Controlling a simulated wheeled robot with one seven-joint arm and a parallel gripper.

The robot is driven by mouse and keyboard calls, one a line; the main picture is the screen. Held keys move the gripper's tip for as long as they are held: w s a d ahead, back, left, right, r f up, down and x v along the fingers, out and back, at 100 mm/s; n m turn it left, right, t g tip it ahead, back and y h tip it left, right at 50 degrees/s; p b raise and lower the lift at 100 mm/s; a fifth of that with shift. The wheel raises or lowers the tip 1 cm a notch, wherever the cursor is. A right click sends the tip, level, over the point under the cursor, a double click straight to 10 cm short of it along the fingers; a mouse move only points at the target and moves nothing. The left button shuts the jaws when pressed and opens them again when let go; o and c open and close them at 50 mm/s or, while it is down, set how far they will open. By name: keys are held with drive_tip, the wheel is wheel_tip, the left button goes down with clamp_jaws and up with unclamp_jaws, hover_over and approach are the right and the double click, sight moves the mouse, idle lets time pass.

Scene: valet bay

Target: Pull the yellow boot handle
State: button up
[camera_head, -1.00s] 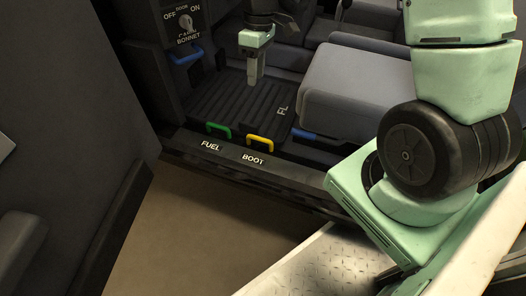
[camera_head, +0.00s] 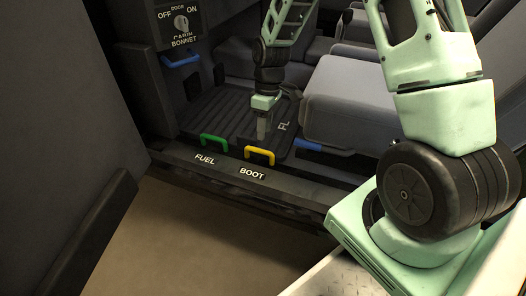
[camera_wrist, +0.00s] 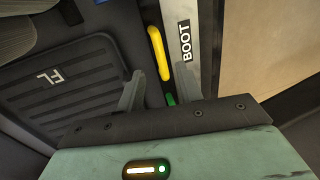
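The yellow boot handle (camera_head: 260,152) stands on the door sill, above the white BOOT label. In the wrist view the yellow handle (camera_wrist: 158,52) lies ahead of my gripper, in the span between its fingers. My gripper (camera_head: 262,136) points down over the floor mat, just behind the yellow handle in the head view. It is open, and its fingers (camera_wrist: 160,85) show spread apart with nothing between them. I cannot tell the exact gap to the handle.
The green fuel handle (camera_head: 214,141) stands left of the yellow one; the wrist view shows only a bit of it. A blue lever (camera_head: 308,146) is by the seat (camera_head: 350,100). Another blue handle (camera_head: 181,60) is under the BONNET switch panel (camera_head: 180,22). The ribbed mat (camera_head: 210,110) is clear.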

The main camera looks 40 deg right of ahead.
sight(262, 150)
drive_tip(key=f+b, duration=0.1)
drive_tip(key=f, duration=0.3)
drive_tip(key=a+f+b, duration=0.1)
drive_tip(key=f, duration=0.1)
drive_tip(key=shift+s+f+b, duration=0.1)
drive_tip(key=shift+s+b, duration=0.2)
drive_tip(key=shift+s, duration=0.05)
clamp_jaws()
